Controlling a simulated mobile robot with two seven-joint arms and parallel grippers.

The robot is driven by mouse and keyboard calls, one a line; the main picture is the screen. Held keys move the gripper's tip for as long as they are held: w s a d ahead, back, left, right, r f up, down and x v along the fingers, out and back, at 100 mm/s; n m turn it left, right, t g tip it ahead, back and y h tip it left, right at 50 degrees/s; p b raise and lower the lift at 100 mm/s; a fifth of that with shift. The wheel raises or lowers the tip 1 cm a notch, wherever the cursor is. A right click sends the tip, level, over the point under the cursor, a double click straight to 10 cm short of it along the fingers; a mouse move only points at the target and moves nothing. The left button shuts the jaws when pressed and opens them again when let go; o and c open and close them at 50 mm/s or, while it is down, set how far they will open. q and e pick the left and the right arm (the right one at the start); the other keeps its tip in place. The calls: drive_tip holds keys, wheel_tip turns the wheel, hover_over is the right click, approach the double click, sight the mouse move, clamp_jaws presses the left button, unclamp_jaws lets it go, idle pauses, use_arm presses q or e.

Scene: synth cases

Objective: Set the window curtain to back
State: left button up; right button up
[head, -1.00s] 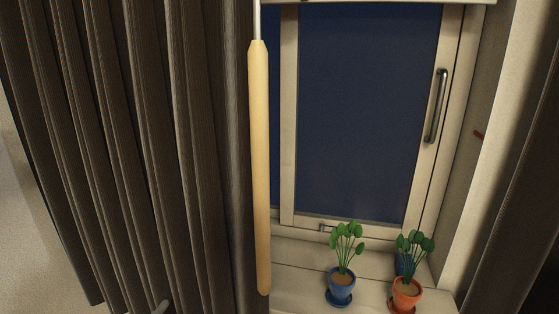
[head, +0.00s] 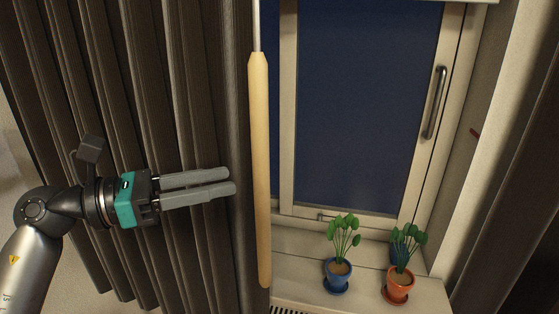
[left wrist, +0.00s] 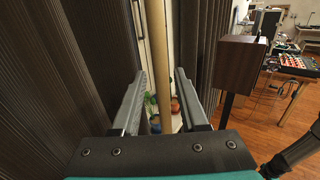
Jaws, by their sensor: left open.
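The dark brown window curtain (head: 170,110) hangs in folds over the left part of the window. A pale wooden wand (head: 260,170) on a thin rod hangs at the curtain's right edge. My left gripper (head: 233,181) is open, its fingers pointing right toward the wand, a short way left of it in the picture. In the left wrist view the wand (left wrist: 158,45) stands upright beyond the fingertips, in line with the gap between the open fingers (left wrist: 163,78). It does not appear gripped. My right gripper is not in view.
A blue pot (head: 337,273) and an orange pot (head: 398,285) with green plants stand on the window sill (head: 310,262). Another dark curtain (head: 510,220) hangs at the right. A brown box (left wrist: 237,62) on a dark stand shows in the left wrist view.

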use_arm(q)
drive_tip(key=p+x, duration=0.2)
drive_tip(key=x, duration=0.8)
drive_tip(key=shift+d+p, duration=0.25)
drive_tip(key=shift+p, duration=0.15)
drive_tip(key=shift+c, duration=0.3)
clamp_jaws()
idle(0.5)
